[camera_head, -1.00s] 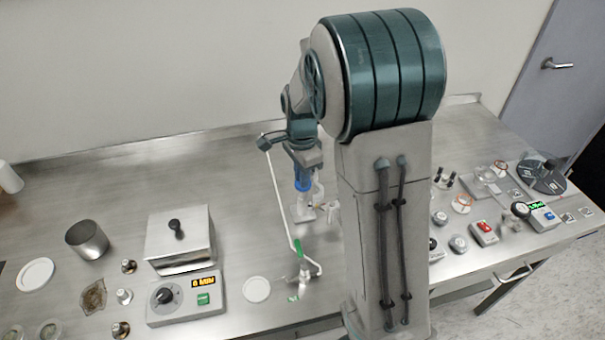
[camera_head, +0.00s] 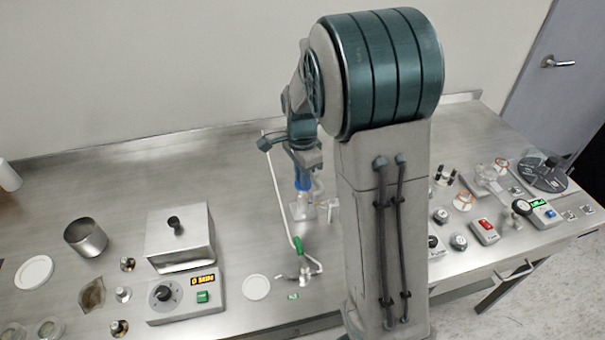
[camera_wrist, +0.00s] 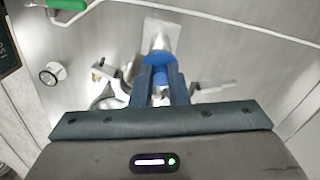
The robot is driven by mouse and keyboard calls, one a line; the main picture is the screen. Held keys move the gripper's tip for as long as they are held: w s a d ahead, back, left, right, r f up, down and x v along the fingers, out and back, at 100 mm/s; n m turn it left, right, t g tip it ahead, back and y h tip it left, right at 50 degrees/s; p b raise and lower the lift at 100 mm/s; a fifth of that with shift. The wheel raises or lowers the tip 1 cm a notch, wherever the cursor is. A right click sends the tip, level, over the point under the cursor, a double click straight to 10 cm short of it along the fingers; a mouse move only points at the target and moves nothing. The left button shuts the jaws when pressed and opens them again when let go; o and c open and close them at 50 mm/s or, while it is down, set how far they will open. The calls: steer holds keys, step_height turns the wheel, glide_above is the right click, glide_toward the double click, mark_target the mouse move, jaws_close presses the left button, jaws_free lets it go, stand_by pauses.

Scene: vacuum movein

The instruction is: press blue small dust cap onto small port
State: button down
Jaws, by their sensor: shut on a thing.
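The blue small dust cap (camera_wrist: 158,62) is between the fingertips of my gripper (camera_wrist: 163,75) in the wrist view. My gripper is shut on it. Just past the cap is a pale metallic cylindrical fitting, likely the small port (camera_wrist: 163,40), on a light square plate (camera_wrist: 151,27). The cap overlaps the fitting's near end in this view; I cannot tell whether they touch or how well they are seated. In the head view the blue cap (camera_head: 303,184) shows under my wrist, above the light plate (camera_head: 301,212), with part of the fitting hidden.
A thin white tube with a green handle (camera_head: 297,245) runs close left of my gripper. Metal side fittings (camera_wrist: 214,87) flank the fingers. A lidded box (camera_head: 180,240), a metal cup (camera_head: 85,237) and a white disc (camera_head: 256,287) stand left. Small devices crowd the right.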

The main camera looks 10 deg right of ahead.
steer(key=c, duration=1.3)
jaws_free()
step_height(320, 180, up, 14)
steer(key=shift+f+b, duration=0.1)
steer(key=shift+b, duration=0.4)
steer(key=s+f+n+t, duration=0.1)
steer(key=s+n, duration=0.4)
steer(key=s, duration=0.2)
steer(key=s+f+n+t, duration=0.1)
steer(key=s+n, duration=0.4)
steer(key=s, duration=0.2)
steer(key=s+f+n+t, duration=0.1)
steer(key=s+f+n, duration=0.1)
steer(key=s+n, duration=0.3)
steer(key=shift+s+d+f, duration=0.1)
steer(key=shift+s+d, duration=0.15)
steer(key=shift+s, duration=0.8)
